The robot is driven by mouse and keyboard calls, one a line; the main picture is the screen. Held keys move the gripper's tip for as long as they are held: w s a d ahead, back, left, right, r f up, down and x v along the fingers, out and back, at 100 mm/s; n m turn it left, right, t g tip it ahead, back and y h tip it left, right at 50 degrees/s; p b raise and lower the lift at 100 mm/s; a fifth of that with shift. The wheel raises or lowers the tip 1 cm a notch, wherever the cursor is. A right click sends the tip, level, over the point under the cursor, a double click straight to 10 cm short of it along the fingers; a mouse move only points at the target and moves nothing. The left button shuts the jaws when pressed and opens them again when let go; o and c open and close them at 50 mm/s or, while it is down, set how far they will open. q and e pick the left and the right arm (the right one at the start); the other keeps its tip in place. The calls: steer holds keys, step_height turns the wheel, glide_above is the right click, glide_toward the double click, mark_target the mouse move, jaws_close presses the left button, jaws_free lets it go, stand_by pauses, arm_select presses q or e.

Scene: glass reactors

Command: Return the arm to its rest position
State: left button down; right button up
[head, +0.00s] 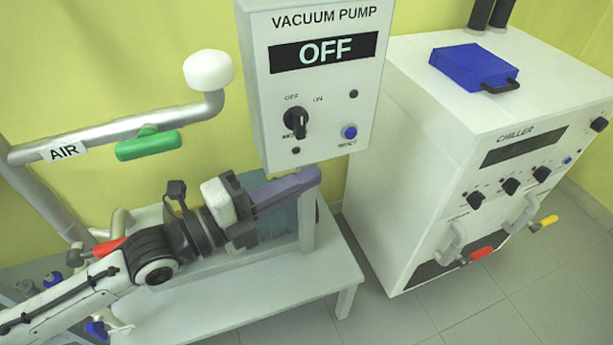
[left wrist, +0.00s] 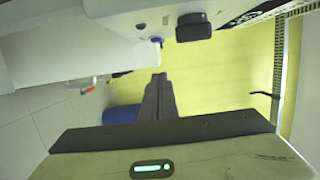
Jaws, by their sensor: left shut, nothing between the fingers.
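My left arm comes in from the lower left in the head view. Its gripper (head: 312,176) is shut and empty, with its long fingers pointing right, just below the vacuum pump control box (head: 322,85). The box's display reads OFF. In the left wrist view the shut fingers (left wrist: 158,80) point away from the camera, with a black knob (left wrist: 193,27) of a white box above them. I cannot tell whether the fingers touch the stand beneath the box. My right gripper is not in view.
A white bench (head: 240,300) with a bluish pump body (head: 287,215) lies below the arm. The white chiller (head: 400,190) stands at right, with a blue lid (head: 472,67) on top. An AIR pipe (head: 115,137) with a green handle (head: 148,145) is at left. Floor shows in front.

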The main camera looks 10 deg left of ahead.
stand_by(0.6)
arm_select(q)
steer(key=s+a+f+n+y, duration=0.2)
steer(key=f+n+y, duration=0.1)
steer(key=f+n, duration=0.45)
steer(key=s+a+f+n+y, duration=0.1)
steer(key=f+n+y, duration=0.2)
steer(key=f+n, duration=0.45)
steer(key=s+a+f+n+g+y, duration=0.1)
steer(key=s+a+f+n+y, duration=0.1)
steer(key=s+f+n, duration=0.3)
steer(key=s+a+f+n+g+y, duration=0.2)
steer(key=s+a+f+n, duration=0.2)
steer(key=s+f, duration=0.4)
step_height(320, 180, down, 4)
steer(key=shift+a+f+n+g+y, duration=0.2)
steer(key=shift+n+g+y, duration=0.1)
steer(key=shift+n, duration=0.4)
steer(key=c, duration=2.5)
jaws_free()
